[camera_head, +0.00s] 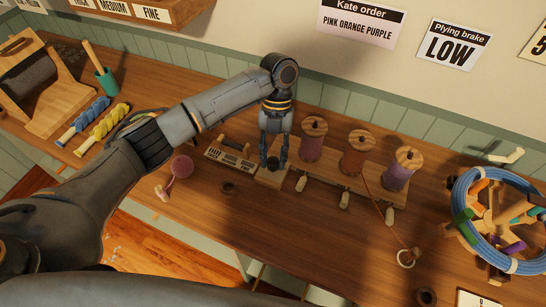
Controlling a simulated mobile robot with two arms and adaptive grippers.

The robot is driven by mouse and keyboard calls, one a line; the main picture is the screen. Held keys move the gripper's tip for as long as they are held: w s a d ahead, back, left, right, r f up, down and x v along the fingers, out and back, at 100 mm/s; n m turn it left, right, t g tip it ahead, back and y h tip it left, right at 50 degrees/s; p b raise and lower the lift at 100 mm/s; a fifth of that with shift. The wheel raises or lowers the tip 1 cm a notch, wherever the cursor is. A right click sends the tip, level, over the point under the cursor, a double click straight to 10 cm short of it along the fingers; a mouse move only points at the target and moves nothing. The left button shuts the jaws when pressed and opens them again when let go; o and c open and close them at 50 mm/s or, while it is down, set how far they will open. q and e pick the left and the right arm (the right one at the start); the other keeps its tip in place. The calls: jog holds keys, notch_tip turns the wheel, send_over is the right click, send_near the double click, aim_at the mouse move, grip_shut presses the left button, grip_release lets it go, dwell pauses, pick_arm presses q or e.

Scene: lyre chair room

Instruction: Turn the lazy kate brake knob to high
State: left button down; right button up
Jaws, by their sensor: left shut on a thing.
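The lazy kate (325,178) is a wooden stand on the table with three upright bobbins. They are a pinkish bobbin (312,147), an orange-brown bobbin (355,160) and a purple bobbin (399,178). A small wooden block (271,180) at its left end bears a dark round knob (273,163). My left gripper (274,160) points down from above and is shut on this knob. The fingers partly hide the knob, and its setting cannot be read. The wall sign "Plying brake" (454,46) reads LOW. My right gripper is not in view.
Several wooden pegs line the kate's front. A thread runs to a pale ring (406,258). A blue-yarn wheel (460,205) stands at right. The front middle table is mostly clear.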

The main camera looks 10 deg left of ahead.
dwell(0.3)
pick_arm(q)
jog(key=c, duration=1)
grip_release()
jog(key=v, duration=1.2)
jog(key=shift+d+r, duration=0.1)
jog(key=shift+r, duration=0.05)
